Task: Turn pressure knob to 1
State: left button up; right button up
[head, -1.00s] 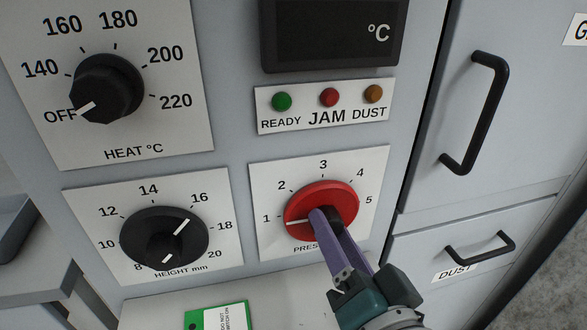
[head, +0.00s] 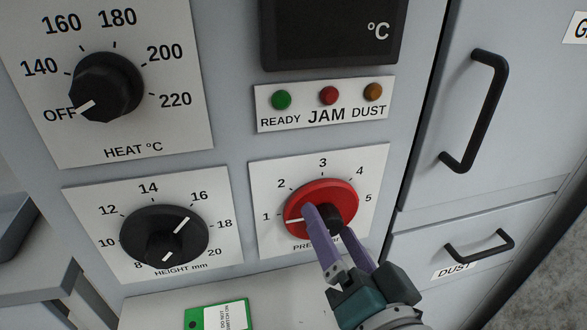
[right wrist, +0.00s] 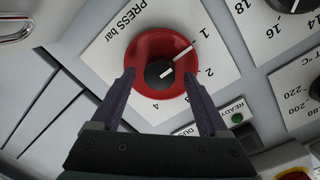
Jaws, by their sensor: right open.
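The red pressure knob (head: 292,205) sits on a white plate (head: 262,180) numbered 1 to 5. Its white pointer line lies toward the 1, and in the right wrist view the knob (right wrist: 140,55) also has its line aimed at the 1. My right gripper (head: 328,220) is open in front of the knob. In the right wrist view its two fingers (right wrist: 159,80) stand apart, either side of the knob's black centre, over the red rim. I cannot tell whether they touch it. Part of the "PRESS bar" label is hidden behind the fingers in the head view. My left gripper is not in view.
The height knob (head: 150,238) is left of the pressure knob, and the heat knob (head: 105,90), at OFF, is above that. Indicator lights (head: 329,95) and a dark display (head: 330,35) sit above. A door handle (head: 485,110) and a dust drawer handle (head: 480,247) protrude at right.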

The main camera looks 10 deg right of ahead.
jog(key=s, duration=1)
jog(key=shift+d+r+p, duration=0.15)
jog(key=shift+r+p, duration=0.25)
jog(key=shift+p, duration=0.05)
jog(key=shift+w, duration=0.1)
